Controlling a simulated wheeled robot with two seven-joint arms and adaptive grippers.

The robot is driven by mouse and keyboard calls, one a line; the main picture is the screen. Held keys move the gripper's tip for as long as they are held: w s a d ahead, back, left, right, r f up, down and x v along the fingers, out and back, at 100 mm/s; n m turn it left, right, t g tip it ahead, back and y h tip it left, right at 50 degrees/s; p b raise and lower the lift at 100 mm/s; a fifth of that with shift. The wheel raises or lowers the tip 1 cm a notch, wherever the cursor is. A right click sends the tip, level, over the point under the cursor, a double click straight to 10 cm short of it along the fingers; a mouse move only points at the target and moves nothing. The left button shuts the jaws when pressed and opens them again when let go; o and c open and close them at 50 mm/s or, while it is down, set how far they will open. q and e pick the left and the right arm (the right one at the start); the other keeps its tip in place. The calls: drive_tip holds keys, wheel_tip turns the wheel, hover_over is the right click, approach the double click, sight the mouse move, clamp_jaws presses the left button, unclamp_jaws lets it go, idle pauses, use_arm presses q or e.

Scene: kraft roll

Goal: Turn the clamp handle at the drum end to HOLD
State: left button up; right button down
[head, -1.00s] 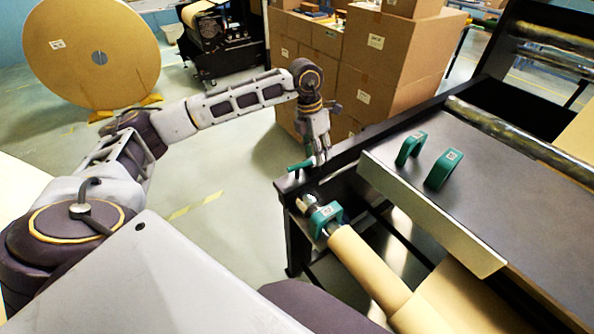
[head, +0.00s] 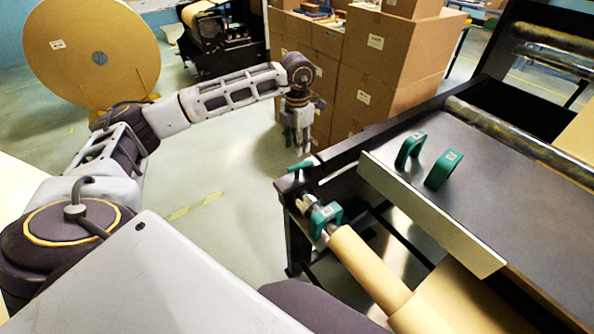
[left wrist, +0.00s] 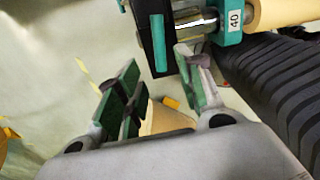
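The clamp handle (head: 301,165) is a short green lever on top of the black frame post at the drum end. It also shows in the left wrist view (left wrist: 158,45) as a green bar on the black post. My left gripper (head: 297,148) hangs fingers-down just behind the handle, apart from it. In the left wrist view its two green-padded fingers (left wrist: 160,88) are spread, with nothing between them. No HOLD mark is readable. My right gripper is not in view.
A kraft roll core (head: 368,268) runs from the collar toward the front right. A metal plate (head: 430,215) and two green clamps (head: 441,170) are on the dark machine table (head: 520,210). Stacked cartons (head: 385,75) stand behind. Floor left of the frame is clear.

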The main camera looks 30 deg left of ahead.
sight(297, 165)
use_arm(q)
wheel_tip(297, 165, down, 12)
drive_tip(key=shift+f+p, duration=0.25)
drive_tip(key=shift+p, duration=0.85)
